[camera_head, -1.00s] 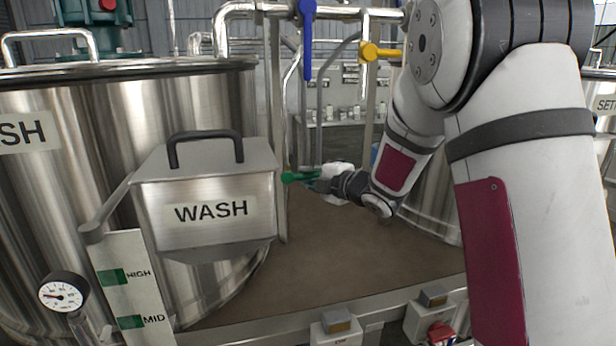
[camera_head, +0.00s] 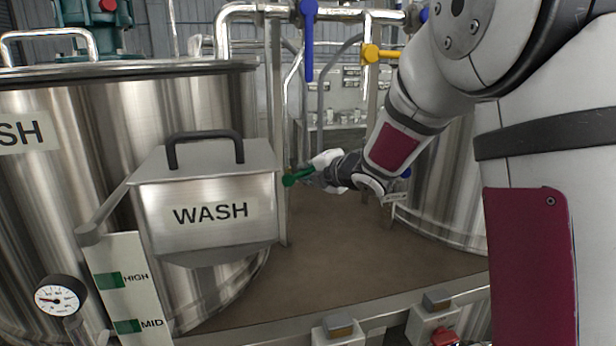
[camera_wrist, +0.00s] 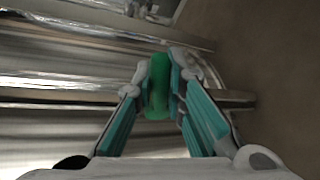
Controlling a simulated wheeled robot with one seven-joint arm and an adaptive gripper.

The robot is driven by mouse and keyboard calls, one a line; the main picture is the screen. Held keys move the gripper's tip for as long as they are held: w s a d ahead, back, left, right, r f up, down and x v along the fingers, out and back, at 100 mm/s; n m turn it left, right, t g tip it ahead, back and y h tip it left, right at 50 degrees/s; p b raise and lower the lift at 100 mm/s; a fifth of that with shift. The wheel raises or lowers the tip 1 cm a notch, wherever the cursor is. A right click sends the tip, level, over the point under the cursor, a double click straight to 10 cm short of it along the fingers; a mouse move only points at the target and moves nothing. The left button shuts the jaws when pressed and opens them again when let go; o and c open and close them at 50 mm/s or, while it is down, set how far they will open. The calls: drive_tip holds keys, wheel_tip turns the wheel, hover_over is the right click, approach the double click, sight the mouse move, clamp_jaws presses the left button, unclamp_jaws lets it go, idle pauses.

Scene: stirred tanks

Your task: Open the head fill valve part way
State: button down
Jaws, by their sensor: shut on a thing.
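A green valve handle (camera_head: 297,178) shows in the head view just right of the WASH box, near a vertical steel pipe. In the wrist view the green handle (camera_wrist: 158,86) stands between the two teal-padded fingers. My gripper (camera_head: 316,173) is shut on it; in the wrist view my gripper (camera_wrist: 160,88) has a finger on each side of the handle. The handle's left end is a little lower than its right end. The valve body is mostly hidden. No label naming the head fill valve is readable.
The WASH box (camera_head: 207,208) stands close left of my gripper, before a large steel tank (camera_head: 60,190). A blue lever (camera_head: 308,42) hangs from the upper pipe and a yellow lever (camera_head: 381,53) is to its right. The brown floor (camera_head: 330,250) below is clear.

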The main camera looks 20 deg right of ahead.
drive_tip(key=shift+a+r+n+h, duration=0.1)
drive_tip(key=shift+r+n+h, duration=0.2)
drive_tip(key=shift+n, duration=0.1)
idle(0.3)
drive_tip(key=c, duration=1.6)
unclamp_jaws()
drive_tip(key=v, duration=1.2)
drive_tip(key=shift+r, duration=0.2)
